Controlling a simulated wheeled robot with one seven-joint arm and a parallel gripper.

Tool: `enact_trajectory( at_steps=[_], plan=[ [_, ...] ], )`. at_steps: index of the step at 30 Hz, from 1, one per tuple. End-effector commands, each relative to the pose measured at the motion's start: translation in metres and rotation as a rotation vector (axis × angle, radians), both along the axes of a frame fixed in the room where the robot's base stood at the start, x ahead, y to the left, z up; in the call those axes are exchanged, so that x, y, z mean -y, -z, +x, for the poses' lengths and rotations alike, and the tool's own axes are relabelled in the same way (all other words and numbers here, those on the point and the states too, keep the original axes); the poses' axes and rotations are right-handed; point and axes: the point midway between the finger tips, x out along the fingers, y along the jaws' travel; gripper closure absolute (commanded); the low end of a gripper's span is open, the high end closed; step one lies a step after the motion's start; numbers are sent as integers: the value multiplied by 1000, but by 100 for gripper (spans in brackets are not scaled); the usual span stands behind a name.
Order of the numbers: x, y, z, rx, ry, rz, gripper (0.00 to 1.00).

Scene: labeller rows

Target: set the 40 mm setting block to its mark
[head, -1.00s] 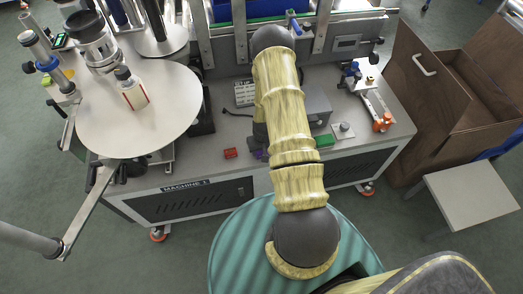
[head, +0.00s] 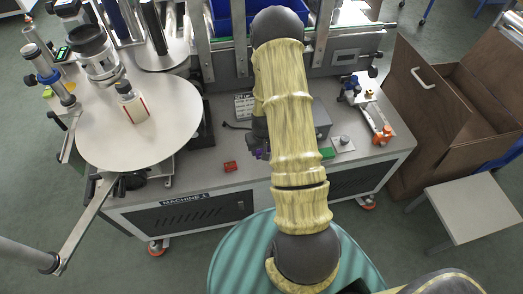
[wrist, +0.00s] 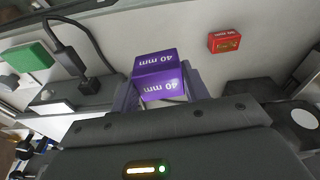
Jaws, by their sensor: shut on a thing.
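The purple 40 mm setting block (wrist: 158,68) is between the fingers of my gripper (wrist: 158,92) in the wrist view, with "40 mm" printed on two faces. My gripper is shut on it. In the head view a small purple patch of the block (head: 262,153) shows beside my arm, which hides most of the gripper. I cannot tell whether the block touches the table. I cannot make out its mark in either view.
A red block (head: 230,167) lies on the grey table to the left; it also shows in the wrist view (wrist: 225,39). A green block (head: 328,153) is right of my arm. A black cable and plug (wrist: 85,70) lie near the gripper. A white turntable (head: 140,125) stands at left.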

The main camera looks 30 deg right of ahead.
Motion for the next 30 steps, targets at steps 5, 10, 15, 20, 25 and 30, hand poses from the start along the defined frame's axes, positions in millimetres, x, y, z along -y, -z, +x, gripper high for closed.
enact_trajectory(
  at_steps=[5,10,15,20,25,30],
  plan=[
    [0,0,0,1,0,0,83],
    [0,0,0,1,0,0,83],
    [-11,0,4,1,-17,0,83],
    [-49,0,13,1,-72,0,83],
    [-103,0,20,1,-142,0,83],
    [-133,0,21,2,-179,-1,83]
  ],
)
